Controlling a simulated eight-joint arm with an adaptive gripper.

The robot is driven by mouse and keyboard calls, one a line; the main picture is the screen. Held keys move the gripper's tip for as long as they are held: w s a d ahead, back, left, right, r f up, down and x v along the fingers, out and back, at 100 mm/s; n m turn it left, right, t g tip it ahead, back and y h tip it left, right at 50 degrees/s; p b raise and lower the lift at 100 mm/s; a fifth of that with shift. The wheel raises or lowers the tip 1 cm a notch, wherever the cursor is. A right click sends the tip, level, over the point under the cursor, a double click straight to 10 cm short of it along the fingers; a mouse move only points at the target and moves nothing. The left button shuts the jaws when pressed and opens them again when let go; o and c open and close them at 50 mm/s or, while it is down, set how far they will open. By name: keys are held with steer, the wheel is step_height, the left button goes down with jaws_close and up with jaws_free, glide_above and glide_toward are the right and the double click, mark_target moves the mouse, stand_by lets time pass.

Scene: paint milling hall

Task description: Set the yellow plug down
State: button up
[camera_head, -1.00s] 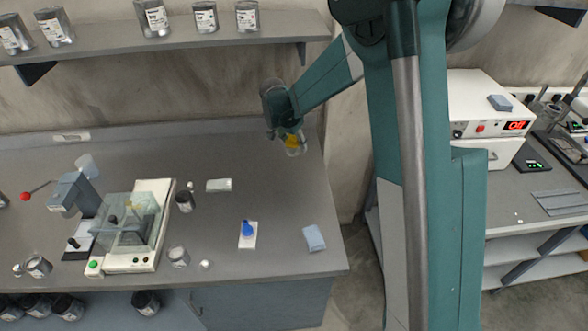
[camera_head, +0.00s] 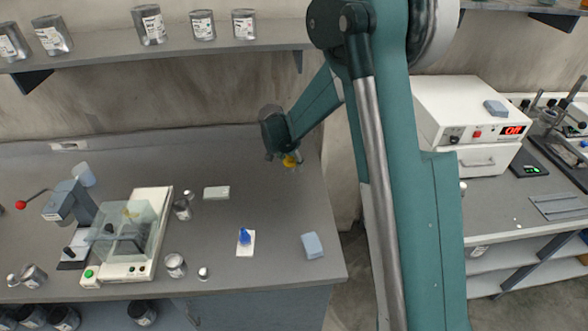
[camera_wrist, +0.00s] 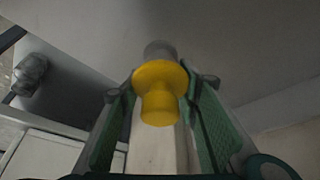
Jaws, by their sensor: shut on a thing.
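The yellow plug (camera_head: 292,160) is in my gripper (camera_head: 290,158), above the back right part of the grey bench in the head view. In the wrist view the plug (camera_wrist: 158,85) has a wide round flange and a narrower stem. It sits between the two green-padded fingers of my gripper (camera_wrist: 160,105), which is shut on it. A grey cylindrical part shows just beyond the flange; I cannot tell whether it belongs to the plug. In the head view the plug is small and partly hidden by my gripper.
A blue plug (camera_head: 245,236) stands on a white card (camera_head: 246,250). A pale blue block (camera_head: 312,245) lies near the bench's (camera_head: 270,215) right edge. A balance with a clear cover (camera_head: 125,235) and several metal tins stand left.

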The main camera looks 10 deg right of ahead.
mark_target(294, 168)
steer(key=shift+f, duration=1.7)
steer(key=shift+f+b, duration=0.2)
steer(key=shift+b, duration=0.1)
steer(key=o, duration=1)
steer(key=shift+c, duration=0.2)
steer(key=shift+r, duration=0.15)
steer(key=shift+p+v, duration=0.6)
steer(key=shift+v, duration=5.45)
